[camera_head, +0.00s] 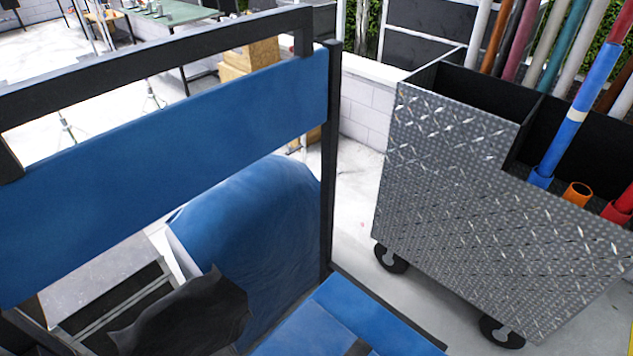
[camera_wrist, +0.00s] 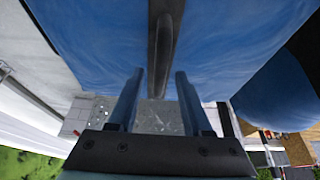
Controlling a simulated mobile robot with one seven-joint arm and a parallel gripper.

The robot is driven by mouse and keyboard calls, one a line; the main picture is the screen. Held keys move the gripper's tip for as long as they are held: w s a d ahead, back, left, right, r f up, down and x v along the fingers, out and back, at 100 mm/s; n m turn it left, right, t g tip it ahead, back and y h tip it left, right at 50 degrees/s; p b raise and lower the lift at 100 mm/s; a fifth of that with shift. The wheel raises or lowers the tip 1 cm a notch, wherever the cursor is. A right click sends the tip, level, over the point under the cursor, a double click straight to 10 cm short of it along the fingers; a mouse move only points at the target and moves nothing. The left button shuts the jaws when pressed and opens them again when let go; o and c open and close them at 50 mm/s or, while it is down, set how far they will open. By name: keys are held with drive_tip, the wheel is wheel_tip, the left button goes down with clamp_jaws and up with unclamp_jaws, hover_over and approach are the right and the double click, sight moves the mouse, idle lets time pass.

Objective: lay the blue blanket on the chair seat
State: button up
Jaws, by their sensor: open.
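The chair shows in the head view as a black frame with a blue cloth backrest (camera_head: 190,125). A flat blue panel (camera_head: 335,310) at the bottom, beside the black post, looks like the chair seat; it is cut off by the picture edge. A rumpled blue cloth, apparently the blue blanket (camera_head: 265,220), hangs in a rounded drape beyond the backrest. My gripper (camera_wrist: 157,75) is open in the wrist view, its two fingers apart. Blue cloth and a dark bar are close beyond the fingertips; I cannot tell whether this cloth is blanket or chair. My gripper is not clearly seen in the head view.
A grey diamond-plate cart (camera_head: 450,190) on black wheels stands at the right, holding several coloured poles. A dark, crumpled thing (camera_head: 190,315) lies at the bottom left. A green-topped table (camera_head: 165,20) is far back. Pale floor is clear between the chair and cart.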

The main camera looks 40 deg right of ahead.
drive_tip(key=v, duration=1)
drive_tip(key=shift+r, duration=0.3)
drive_tip(key=shift+a, duration=0.15)
